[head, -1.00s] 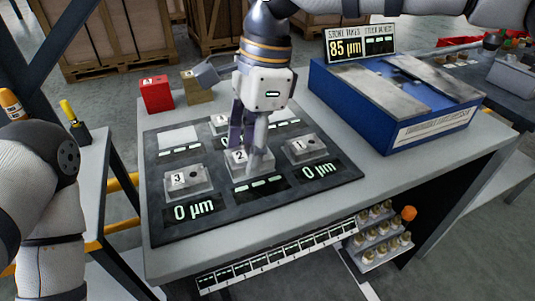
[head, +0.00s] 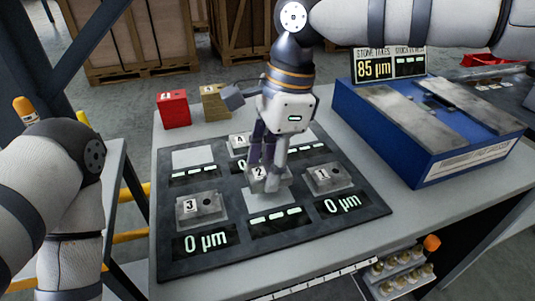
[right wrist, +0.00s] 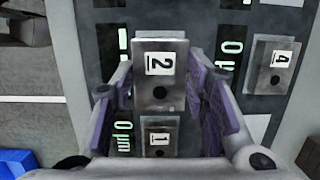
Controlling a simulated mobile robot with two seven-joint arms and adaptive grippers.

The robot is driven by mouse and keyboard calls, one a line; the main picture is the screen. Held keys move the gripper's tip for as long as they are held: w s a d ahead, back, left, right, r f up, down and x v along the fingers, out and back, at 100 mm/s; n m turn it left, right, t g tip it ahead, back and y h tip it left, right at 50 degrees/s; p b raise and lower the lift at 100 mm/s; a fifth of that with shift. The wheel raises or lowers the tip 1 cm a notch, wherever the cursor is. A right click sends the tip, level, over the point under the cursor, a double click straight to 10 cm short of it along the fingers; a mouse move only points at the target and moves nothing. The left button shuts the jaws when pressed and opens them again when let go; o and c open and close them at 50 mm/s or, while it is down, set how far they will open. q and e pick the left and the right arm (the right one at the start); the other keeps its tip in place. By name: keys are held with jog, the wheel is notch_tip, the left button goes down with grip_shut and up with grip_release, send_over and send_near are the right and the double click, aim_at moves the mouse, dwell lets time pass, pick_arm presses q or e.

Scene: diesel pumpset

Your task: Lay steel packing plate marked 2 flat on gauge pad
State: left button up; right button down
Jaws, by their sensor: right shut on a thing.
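The steel packing plate marked 2 (head: 258,181) is a small grey block with a white label and a dark hole. My right gripper (head: 266,178) is shut on it. In the right wrist view, plate 2 (right wrist: 160,90) sits between the purple finger pads (right wrist: 168,98). In the head view, a pale bare gauge pad (head: 272,199) shows just below and in front of the plate, and the plate appears raised above it. The pad's readout (head: 275,220) shows dashes. The fingers hide part of the plate. My left gripper is out of view.
Plates marked 3 (head: 201,208) and 1 (head: 327,178) flank the pad, with 0 µm readouts. Plate 4 (right wrist: 273,62) sits in the back row. A bare pad (head: 192,158) lies back left. Red (head: 173,110) and brass (head: 215,103) blocks stand behind; a blue box (head: 425,140) stands right.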

jog(key=shift+f, duration=1.3)
jog(key=shift+f, duration=0.2)
jog(key=shift+f, duration=0.4)
jog(key=shift+f, duration=0.1)
jog(key=c, duration=0.8)
grip_release()
jog(key=shift+c, duration=0.2)
